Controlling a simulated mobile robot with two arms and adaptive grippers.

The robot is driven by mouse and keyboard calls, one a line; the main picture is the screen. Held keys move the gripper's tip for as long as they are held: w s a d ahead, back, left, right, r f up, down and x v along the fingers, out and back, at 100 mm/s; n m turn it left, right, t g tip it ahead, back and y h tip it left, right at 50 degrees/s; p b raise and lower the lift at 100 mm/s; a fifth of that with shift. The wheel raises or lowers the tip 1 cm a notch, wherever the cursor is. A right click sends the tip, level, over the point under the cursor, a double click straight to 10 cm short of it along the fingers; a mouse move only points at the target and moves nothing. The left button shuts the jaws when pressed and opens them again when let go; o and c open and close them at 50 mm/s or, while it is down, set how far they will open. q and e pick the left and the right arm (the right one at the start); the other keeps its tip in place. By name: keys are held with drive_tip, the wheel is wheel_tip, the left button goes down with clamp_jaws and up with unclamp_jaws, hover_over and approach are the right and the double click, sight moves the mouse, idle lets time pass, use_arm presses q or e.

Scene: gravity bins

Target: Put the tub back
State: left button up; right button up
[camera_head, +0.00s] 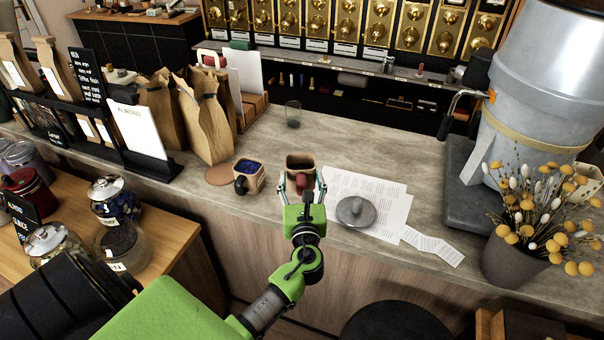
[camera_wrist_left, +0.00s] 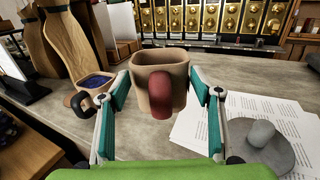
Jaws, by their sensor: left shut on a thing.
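A tan tub (camera_head: 300,161) with a dark inside and a red knob-like handle is between the fingers of my left gripper (camera_head: 300,184). The fingers are shut on its two sides. In the left wrist view the tub (camera_wrist_left: 174,68) is upright with the red handle facing me, and its inside looks empty. I cannot tell whether its base touches the counter. A second tan tub (camera_head: 256,180) with blue contents and a black handle stands to the left on the counter; it also shows in the left wrist view (camera_wrist_left: 75,99). My right gripper is not in view.
A grey lid-like disc with a knob (camera_head: 355,213) lies on printed sheets (camera_head: 390,209) to the right. A round brown disc (camera_head: 218,176), paper bags (camera_head: 206,125) and a glass (camera_head: 293,114) are on the counter (camera_head: 345,148). A flower pot (camera_head: 512,266) stands far right.

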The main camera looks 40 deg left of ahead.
use_arm(q)
drive_tip(key=shift+w+a, duration=0.1)
drive_tip(key=shift+a, duration=0.05)
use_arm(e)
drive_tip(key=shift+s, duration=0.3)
use_arm(q)
drive_tip(key=shift+r, duration=0.1)
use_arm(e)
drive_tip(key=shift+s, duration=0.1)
use_arm(q)
drive_tip(key=shift+f+b, duration=0.35)
drive_tip(key=shift+f, duration=0.25)
wheel_tip(320, 180, down, 4)
drive_tip(key=b, duration=0.3)
drive_tip(key=shift+r, duration=0.15)
drive_tip(key=shift+f+b, duration=0.45)
drive_tip(key=shift+f, duration=0.15)
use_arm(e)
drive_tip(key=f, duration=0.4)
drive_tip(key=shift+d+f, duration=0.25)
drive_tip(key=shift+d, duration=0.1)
use_arm(q)
drive_tip(key=shift+f, duration=0.15)
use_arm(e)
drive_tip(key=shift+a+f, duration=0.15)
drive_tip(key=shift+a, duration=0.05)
